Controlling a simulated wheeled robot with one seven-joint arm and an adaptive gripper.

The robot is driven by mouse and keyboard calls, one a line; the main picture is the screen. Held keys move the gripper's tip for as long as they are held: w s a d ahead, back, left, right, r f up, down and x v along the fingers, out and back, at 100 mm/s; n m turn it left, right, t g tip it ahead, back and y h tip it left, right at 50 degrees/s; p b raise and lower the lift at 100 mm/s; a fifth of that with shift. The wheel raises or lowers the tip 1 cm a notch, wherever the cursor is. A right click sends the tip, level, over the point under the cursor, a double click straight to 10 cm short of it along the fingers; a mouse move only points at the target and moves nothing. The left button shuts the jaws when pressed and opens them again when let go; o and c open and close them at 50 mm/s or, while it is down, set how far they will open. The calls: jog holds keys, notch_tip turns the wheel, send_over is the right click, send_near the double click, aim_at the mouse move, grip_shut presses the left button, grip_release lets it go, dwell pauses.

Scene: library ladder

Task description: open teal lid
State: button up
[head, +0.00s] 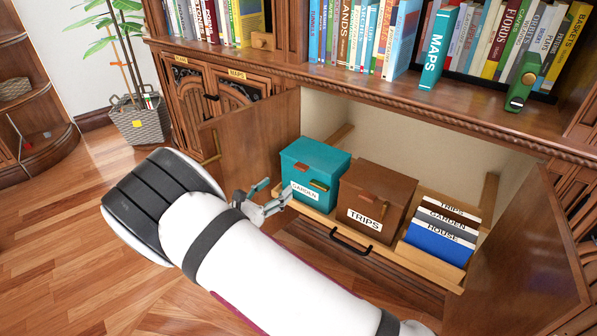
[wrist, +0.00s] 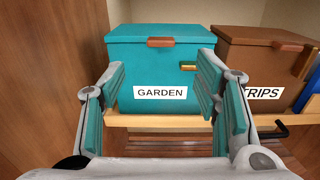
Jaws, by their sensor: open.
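A teal box labelled GARDEN (wrist: 158,75) stands on a pull-out wooden tray inside the open lower cabinet. Its teal lid (wrist: 155,34) is closed and has a brown tab (wrist: 160,42) at the middle of its front edge. A brass-coloured catch (wrist: 188,66) sits on the right of its front face. In the head view the teal lid (head: 316,156) also looks closed. My gripper (wrist: 164,90) is open and empty, with its teal-padded fingers apart in front of the box's front face. In the head view my gripper (head: 276,198) is just left of and in front of the box.
A brown TRIPS box (head: 374,195) stands close to the right of the teal box. Several folders (head: 443,230) stand further right on the tray (head: 330,218), which has a black handle (head: 350,243). Open cabinet doors flank it on the left (head: 258,140) and right (head: 530,255).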

aim_at(299, 169)
jog(key=b+x, duration=0.2)
jog(key=x, duration=0.9)
jog(key=shift+w+d, duration=0.15)
jog(key=shift+d, duration=0.05)
grip_shut()
